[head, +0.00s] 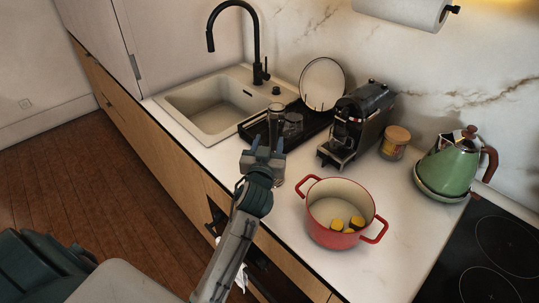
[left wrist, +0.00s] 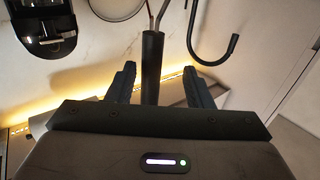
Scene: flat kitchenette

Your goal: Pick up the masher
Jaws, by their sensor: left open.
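The masher (left wrist: 152,62) shows in the left wrist view as an upright black handle with two thin metal rods at the top edge of the picture. Its mashing end is out of that view. My left gripper (left wrist: 159,74) is open, and the handle appears between its two dark fingers, with gaps on both sides. In the head view my left gripper (head: 263,160) is over the counter's front part, left of the red pot. I cannot clearly make out the masher there. My right gripper is not in view.
The red pot (head: 322,222) with yellow pieces stands right of the gripper. Behind are glasses (head: 293,125) by a black drying rack (head: 254,126), a coffee machine (head: 357,120), a jar (head: 394,145) and a green kettle (head: 446,168). The sink (head: 207,125) is farther left.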

